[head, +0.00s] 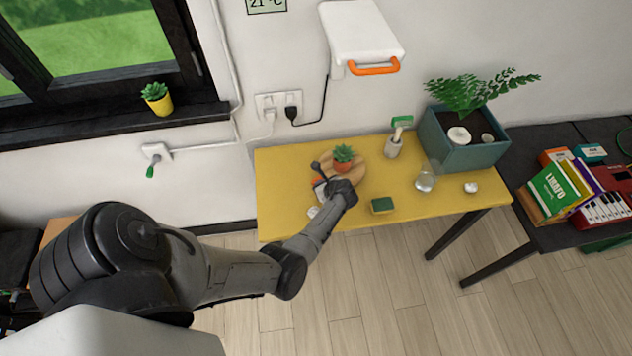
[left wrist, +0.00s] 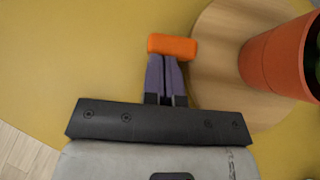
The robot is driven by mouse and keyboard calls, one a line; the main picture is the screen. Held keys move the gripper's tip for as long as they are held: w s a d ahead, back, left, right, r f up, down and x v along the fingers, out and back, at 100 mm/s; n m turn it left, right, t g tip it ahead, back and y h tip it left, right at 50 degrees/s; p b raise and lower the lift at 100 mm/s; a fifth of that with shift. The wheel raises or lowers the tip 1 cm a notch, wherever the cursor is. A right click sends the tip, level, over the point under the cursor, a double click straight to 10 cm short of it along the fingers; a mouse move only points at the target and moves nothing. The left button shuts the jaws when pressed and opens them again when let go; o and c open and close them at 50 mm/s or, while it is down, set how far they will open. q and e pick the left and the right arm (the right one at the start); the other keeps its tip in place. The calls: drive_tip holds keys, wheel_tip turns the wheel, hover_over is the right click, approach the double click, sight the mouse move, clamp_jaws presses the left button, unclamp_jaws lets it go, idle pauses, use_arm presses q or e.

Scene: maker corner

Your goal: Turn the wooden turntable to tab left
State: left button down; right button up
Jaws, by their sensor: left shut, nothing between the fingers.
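The round wooden turntable (head: 357,173) lies on the yellow table, carrying a small plant in a terracotta pot (head: 343,165). In the left wrist view the turntable (left wrist: 215,75) is at the right, with the pot (left wrist: 280,60) on it. Its orange tab (left wrist: 172,45) sticks out at the rim's left side in that view. My left gripper (head: 321,187) is low beside the turntable's left side. In the left wrist view its fingers (left wrist: 166,62) are shut and empty, tips right at the tab; whether they touch it I cannot tell. My right gripper is out of view.
On the yellow table (head: 285,180) are a green-topped sponge (head: 382,205), a glass (head: 425,182), a brush in a holder (head: 394,145) and a teal planter (head: 462,150). A dark table (head: 560,235) with books and a keyboard stands right.

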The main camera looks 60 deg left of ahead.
sight(314, 179)
use_arm(q)
drive_tip(key=shift+s+a+r+m+t+p, duration=0.15)
drive_tip(key=shift+a+m+t+p, duration=0.15)
drive_tip(key=shift+a+m+p, duration=0.2)
drive_tip(key=shift+s+a+r+m+t+p, duration=0.15)
drive_tip(key=shift+a+m+t+p, duration=0.2)
drive_tip(key=shift+p, duration=0.2)
drive_tip(key=shift+s+a+f+m+t+p, duration=0.15)
drive_tip(key=shift+a+m+t+p, duration=0.3)
drive_tip(key=shift+a+m+p, duration=0.25)
drive_tip(key=shift+a+m+t+p, duration=0.4)
drive_tip(key=shift+a+m+t, duration=0.1)
drive_tip(key=shift+a, duration=0.15)
drive_tip(key=shift+a+f, duration=0.1)
drive_tip(key=shift+a, duration=0.5)
drive_tip(key=shift+f, duration=0.1)
drive_tip(key=shift+p, duration=0.35)
